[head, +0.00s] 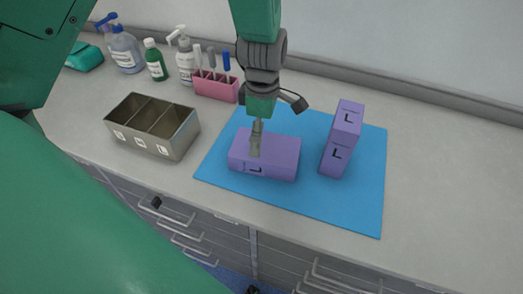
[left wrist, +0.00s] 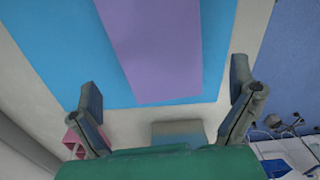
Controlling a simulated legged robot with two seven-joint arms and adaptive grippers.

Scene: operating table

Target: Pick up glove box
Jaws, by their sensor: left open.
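Two purple glove boxes, both marked "L", are on a blue mat (head: 305,202). One box (head: 272,165) lies flat at the mat's left. The other box (head: 343,138) stands on the right, slightly turned. My left gripper (head: 256,143) points down over the flat box, and its fingers overlap the box's top and back edge in the head view. In the left wrist view, the same gripper (left wrist: 165,86) has its fingers spread wide, with a purple box (left wrist: 155,45) ahead between them. No contact can be made out. My right gripper is not in view.
A metal divided tray (head: 152,126) stands left of the mat. Behind are a pink holder with pens (head: 216,86), pump bottles (head: 125,52) and a green bottle (head: 155,60). A wall runs behind. The counter right of the mat is clear.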

